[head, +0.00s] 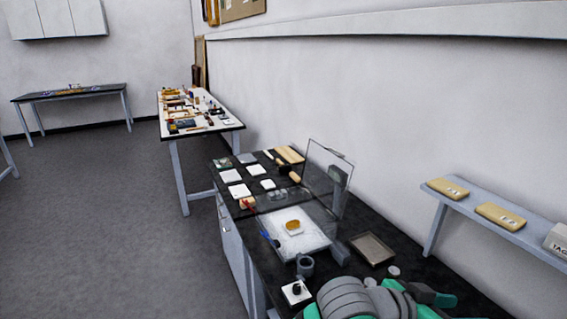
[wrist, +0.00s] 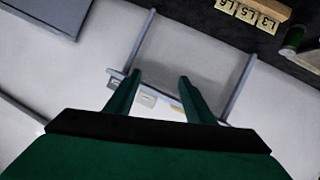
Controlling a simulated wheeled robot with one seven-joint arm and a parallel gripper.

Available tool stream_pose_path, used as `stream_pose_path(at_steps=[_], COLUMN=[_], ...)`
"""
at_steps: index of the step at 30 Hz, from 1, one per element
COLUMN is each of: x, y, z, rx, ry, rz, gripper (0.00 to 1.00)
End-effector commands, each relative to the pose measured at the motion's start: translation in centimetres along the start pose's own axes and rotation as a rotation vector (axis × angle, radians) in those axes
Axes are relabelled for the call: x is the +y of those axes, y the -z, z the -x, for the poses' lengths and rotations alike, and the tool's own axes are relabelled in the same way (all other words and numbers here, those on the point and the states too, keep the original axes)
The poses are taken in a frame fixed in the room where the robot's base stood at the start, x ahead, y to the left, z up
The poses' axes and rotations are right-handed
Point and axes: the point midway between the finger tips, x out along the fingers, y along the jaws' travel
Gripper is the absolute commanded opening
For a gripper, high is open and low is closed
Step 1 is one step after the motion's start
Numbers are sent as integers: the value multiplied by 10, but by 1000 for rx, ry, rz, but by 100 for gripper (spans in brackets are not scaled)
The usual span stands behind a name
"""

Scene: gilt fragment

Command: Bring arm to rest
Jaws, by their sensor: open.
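My arm shows at the bottom right of the head view as grey rounded links with green parts, above the near end of the black-topped bench (head: 385,228). My gripper (wrist: 155,80) shows in the wrist view with its two dark green fingers spread apart. Nothing is between the fingers. Beyond the fingertips is a grey frame-like shelf or bracket against a pale surface, with small pale pieces near it. I cannot tell how far away these are.
The bench bears a white tray (head: 312,240) with a gilt piece (head: 294,226), a clear upright panel (head: 328,172) and a brown tray (head: 372,249). A wall shelf (head: 480,212) with yellow blocks is at the right. Labelled blocks (wrist: 253,11) show in the wrist view. Open floor (head: 100,210) lies left.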

Motion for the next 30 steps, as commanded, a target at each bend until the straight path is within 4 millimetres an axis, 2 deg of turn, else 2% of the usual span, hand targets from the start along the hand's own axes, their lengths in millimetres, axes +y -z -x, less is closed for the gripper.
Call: stream_pose_path(at_steps=[3,9,16,23,26,30], x=[-1,-14,-45,-81,-96,-114], y=[21,47,51,25,5,-33], z=[0,11,33,58,69,83], rx=[159,403,646,838,902,969], ry=[-15,1,75,206,279,394], rz=[45,120,222,327,370,428], gripper=[49,49,49,49,49,49])
